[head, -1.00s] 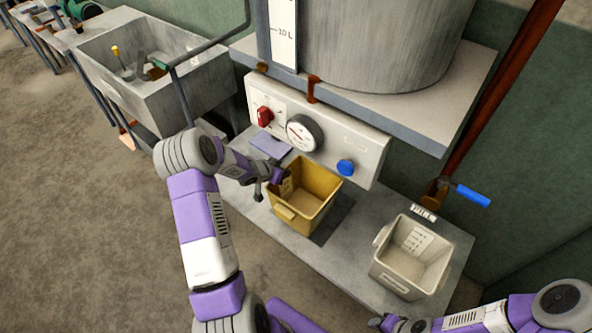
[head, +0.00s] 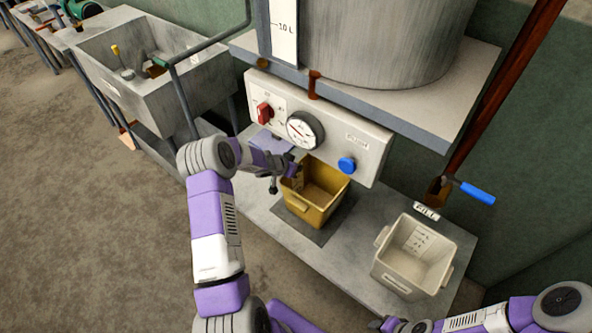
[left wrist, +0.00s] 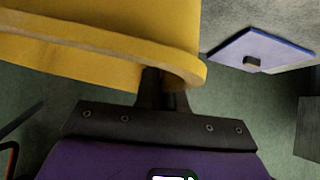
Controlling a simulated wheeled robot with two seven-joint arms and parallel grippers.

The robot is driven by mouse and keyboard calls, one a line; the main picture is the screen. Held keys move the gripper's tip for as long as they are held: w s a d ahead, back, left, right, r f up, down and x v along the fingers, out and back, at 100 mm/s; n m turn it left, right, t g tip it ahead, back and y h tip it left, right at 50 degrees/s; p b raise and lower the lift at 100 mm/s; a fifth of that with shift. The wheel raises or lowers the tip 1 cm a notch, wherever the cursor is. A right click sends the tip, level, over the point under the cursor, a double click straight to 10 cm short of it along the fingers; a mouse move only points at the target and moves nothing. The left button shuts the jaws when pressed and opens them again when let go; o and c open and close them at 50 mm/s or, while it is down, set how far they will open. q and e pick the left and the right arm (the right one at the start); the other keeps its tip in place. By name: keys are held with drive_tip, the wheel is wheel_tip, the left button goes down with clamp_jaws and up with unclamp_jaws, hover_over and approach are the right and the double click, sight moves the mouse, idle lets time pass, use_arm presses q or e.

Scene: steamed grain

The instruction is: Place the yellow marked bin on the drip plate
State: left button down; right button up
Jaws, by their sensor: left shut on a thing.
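The yellow bin (head: 318,205) is over the dark drip plate (head: 302,233) on the grey bench. The plate shows in front of the bin and at its right side; I cannot tell whether the bin touches it. My left gripper (head: 291,172) is shut on the bin's left rim. In the left wrist view the gripper's fingers (left wrist: 163,88) clasp the yellow bin's edge (left wrist: 120,62). My right gripper (head: 384,324) is low at the bottom edge, away from the bin, and its jaw state is unclear.
A pale bin (head: 411,259) stands on the bench to the right. Behind are a control panel with a blue button (head: 347,165), gauge (head: 304,130) and red knob (head: 264,112), under a shelf with a big tank (head: 385,40). A blue-handled lever (head: 477,192) is at right.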

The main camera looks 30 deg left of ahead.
idle(0.3)
use_arm(q)
drive_tip(key=shift+f, duration=0.2)
drive_tip(key=c, duration=1.2)
unclamp_jaws()
drive_tip(key=shift+c, duration=0.2)
